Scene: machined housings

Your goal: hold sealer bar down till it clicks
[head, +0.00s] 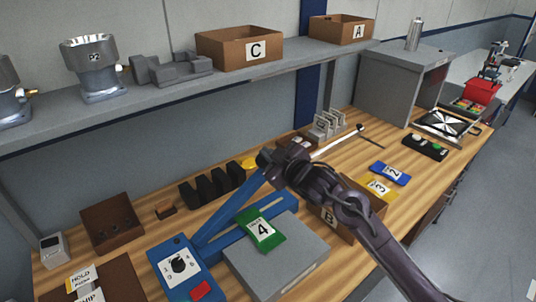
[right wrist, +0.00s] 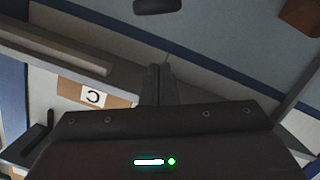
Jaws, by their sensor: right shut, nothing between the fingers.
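The blue sealer (head: 172,281) stands on the wooden bench, with a dial and a red button on its front. Its blue bar (head: 233,208) slants up from the body towards my right gripper, clear of the blue base. A green packet marked 4 (head: 261,231) lies across the base and the grey platform (head: 287,257). My right gripper (head: 267,158) is at the bar's raised far end; I cannot tell whether it touches. Its fingers also show in the right wrist view (right wrist: 157,85), closed together and empty. My left gripper is not in view.
Black holders (head: 212,184) stand behind the sealer, and a brown bin (head: 110,223) is at the left. Box B (head: 330,217) and packets 3 (head: 378,187) and 2 (head: 390,173) are right of my gripper. A shelf with bin C (head: 240,48) runs above.

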